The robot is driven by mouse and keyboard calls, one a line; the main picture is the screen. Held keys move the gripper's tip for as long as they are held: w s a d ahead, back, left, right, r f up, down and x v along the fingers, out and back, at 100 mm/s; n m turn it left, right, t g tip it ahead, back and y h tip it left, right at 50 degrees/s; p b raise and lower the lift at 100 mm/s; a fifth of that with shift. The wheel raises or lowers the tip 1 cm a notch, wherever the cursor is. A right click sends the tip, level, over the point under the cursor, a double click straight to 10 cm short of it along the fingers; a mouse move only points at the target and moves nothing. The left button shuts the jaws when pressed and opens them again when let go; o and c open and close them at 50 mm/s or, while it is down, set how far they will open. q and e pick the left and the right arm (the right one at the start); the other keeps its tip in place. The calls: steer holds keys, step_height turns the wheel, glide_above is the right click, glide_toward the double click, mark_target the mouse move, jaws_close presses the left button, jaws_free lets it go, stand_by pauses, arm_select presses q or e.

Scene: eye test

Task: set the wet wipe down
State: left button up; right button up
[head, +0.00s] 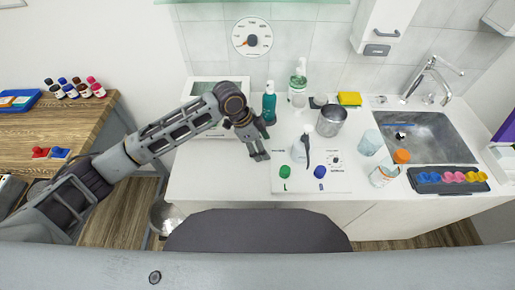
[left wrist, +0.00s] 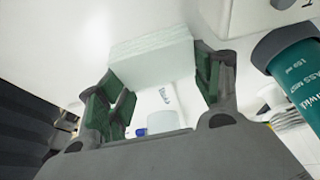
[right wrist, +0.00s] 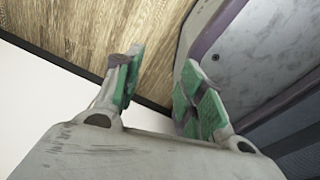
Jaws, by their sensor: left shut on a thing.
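The wet wipe (left wrist: 152,55) shows in the left wrist view as a pale, folded, layered pad. My left gripper (left wrist: 155,92) is shut on it, with green finger pads at its two sides. In the head view my left gripper (head: 260,155) is over the white counter, just left of the white test sheet; I cannot make out the wipe there. My right gripper (right wrist: 160,92) is open and empty in the right wrist view, above wood-look flooring. It is outside the head view.
A teal bottle (head: 269,105) stands close behind my left gripper. A metal cup (head: 331,120), glasses and the sink (head: 440,138) lie to the right.

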arm_select(q)
steer(key=shift+r, duration=0.1)
steer(key=shift+c, duration=0.3)
steer(key=shift+r, duration=0.5)
step_height(320, 180, up, 8)
steer(key=shift+f, duration=0.2)
steer(key=shift+r, duration=0.6)
arm_select(e)
steer(key=shift+w+a+r, duration=0.15)
steer(key=shift+w+a, duration=0.05)
steer(key=shift+w, duration=0.55)
